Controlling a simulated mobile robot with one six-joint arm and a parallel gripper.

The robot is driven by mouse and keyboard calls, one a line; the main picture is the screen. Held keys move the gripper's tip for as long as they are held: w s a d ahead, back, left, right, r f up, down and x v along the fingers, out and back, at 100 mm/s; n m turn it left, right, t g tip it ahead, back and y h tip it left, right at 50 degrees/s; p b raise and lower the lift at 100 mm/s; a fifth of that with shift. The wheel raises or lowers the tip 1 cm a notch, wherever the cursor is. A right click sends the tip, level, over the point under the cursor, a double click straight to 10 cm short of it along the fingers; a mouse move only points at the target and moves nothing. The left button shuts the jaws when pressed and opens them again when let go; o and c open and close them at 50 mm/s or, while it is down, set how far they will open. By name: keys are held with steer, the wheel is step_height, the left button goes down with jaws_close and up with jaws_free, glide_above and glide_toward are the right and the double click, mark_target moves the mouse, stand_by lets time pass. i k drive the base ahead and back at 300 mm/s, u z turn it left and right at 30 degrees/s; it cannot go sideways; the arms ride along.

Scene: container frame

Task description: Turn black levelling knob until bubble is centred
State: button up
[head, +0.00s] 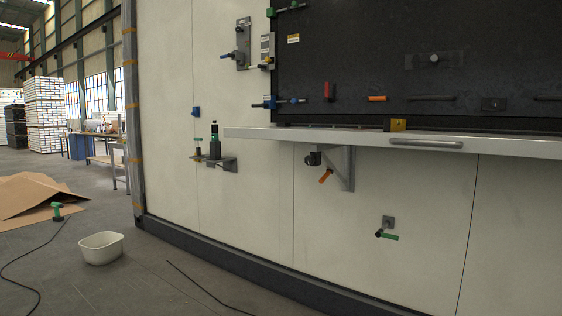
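A black knob (313,158) sits under the left part of the pale fold-out shelf (500,147), beside the grey triangular bracket (347,167). It looks like the levelling knob, but I cannot be sure. The shelf looks slightly tilted in the picture. My gripper is not in view.
An orange handle (326,176) hangs below the knob. A green-handled valve (388,235) is lower on the wall. A small bracket shelf (225,164) with bottle-like items juts out at left. A white tub (101,247), cables and cardboard (35,195) lie on the floor; the right foreground floor is hidden.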

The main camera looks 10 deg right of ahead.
mark_target(309, 160)
steer(key=z, duration=0.2)
steer(key=i, duration=1)
steer(key=z, duration=0.1)
